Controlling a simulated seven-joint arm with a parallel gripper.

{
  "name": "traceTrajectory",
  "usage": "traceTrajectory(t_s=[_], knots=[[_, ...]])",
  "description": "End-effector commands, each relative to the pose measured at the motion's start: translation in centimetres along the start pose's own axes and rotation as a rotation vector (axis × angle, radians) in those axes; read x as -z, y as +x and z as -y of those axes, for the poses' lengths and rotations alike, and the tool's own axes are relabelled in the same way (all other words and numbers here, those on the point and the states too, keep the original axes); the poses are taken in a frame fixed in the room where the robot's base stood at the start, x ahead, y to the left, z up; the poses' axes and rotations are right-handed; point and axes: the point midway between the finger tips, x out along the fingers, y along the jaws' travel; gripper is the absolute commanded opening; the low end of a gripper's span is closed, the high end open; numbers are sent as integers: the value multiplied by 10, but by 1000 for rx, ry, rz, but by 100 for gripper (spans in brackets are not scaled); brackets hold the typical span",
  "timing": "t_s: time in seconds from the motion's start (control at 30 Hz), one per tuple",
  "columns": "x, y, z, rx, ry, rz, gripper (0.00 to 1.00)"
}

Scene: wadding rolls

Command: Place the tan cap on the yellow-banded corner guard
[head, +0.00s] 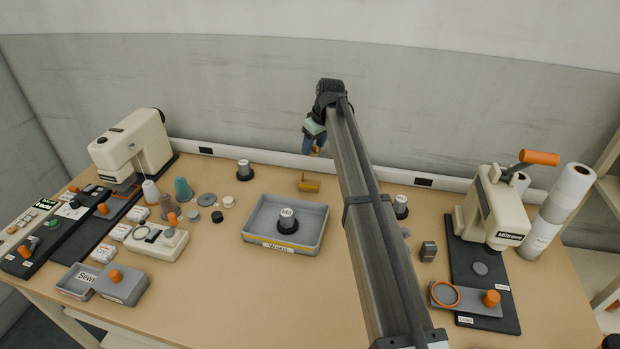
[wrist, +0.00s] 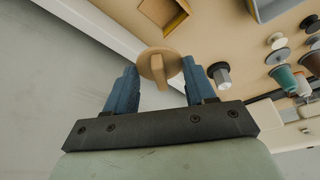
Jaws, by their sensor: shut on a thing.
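The tan cap (wrist: 150,62) is a round disc with a raised grip bar. In the wrist view my gripper (wrist: 158,82) has its two blue fingers either side of that bar, shut on it. In the head view my gripper (head: 314,146) hangs in the air near the back wall, with a bit of the tan cap (head: 317,151) showing below it. A tan-brown corner-shaped piece with yellow on it, seemingly the corner guard (head: 309,186), lies on the table below and apart from the cap. It also shows at the top of the wrist view (wrist: 160,12), partly cut off.
A grey tray (head: 262,240) holding a dark knob with a light top stands in front of the corner piece. The back wall ledge (head: 275,158) runs close behind. My arm crosses the table's middle right.

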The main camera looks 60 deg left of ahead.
Motion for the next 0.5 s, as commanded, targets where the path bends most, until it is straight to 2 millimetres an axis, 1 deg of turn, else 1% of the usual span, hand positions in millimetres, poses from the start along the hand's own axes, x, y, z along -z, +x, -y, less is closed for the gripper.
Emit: traceTrajectory(t_s=[0.5], knots=[[6,-2,8,226,-725,1,26]])
